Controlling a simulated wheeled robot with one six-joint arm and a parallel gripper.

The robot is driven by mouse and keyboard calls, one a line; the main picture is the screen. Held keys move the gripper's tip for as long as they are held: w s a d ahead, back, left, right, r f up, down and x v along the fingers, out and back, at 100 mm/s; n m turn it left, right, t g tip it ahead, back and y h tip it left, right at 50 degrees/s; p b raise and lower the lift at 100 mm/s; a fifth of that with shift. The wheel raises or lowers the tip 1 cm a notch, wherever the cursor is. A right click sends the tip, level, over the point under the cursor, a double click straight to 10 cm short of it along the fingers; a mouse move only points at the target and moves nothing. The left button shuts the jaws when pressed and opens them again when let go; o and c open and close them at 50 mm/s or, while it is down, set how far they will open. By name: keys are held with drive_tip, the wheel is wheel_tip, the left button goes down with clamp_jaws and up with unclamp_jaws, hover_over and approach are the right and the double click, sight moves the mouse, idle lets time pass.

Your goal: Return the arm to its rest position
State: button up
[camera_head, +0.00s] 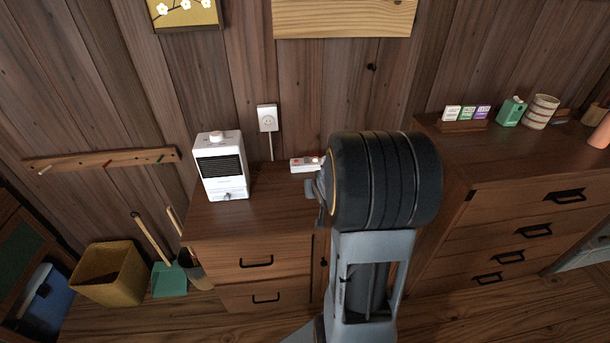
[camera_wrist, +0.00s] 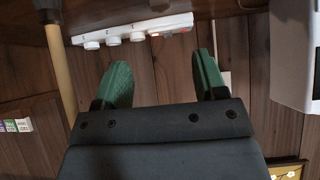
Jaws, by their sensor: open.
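My arm (camera_head: 378,270) rises in the middle of the head view, and its thick black section (camera_head: 385,180) stands in front of the low cabinet's right side. My gripper is mostly hidden behind that section in the head view. In the wrist view my gripper (camera_wrist: 162,62) shows two green fingers spread apart, with nothing between them but the plank wall behind. A white power strip (camera_wrist: 132,31) lies beyond the fingertips, apart from them. It also shows in the head view (camera_head: 304,164), just left of my arm.
A white heater-like box (camera_head: 220,166) stands on the low cabinet (camera_head: 247,239); it is at right in the wrist view (camera_wrist: 293,55). A wooden pole (camera_wrist: 61,70) is left of the fingers. A taller drawer chest (camera_head: 530,190) stands right, a woven bin (camera_head: 110,273) left.

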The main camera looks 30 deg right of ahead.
drive_tip(key=s+a+g+y+p, duration=0.2)
drive_tip(key=s+a+g, duration=0.3)
drive_tip(key=s, duration=0.3)
drive_tip(key=s+a+r+n+y+p, duration=0.1)
drive_tip(key=s+a+r+n+p, duration=0.1)
drive_tip(key=a+r, duration=0.6)
drive_tip(key=s+a+r+n+y+p, duration=0.1)
drive_tip(key=s+a+r+n+p, duration=0.2)
drive_tip(key=a+r, duration=0.6)
drive_tip(key=shift+s+r+p, duration=0.15)
drive_tip(key=shift+s+p, duration=0.5)
drive_tip(key=shift+p, duration=0.2)
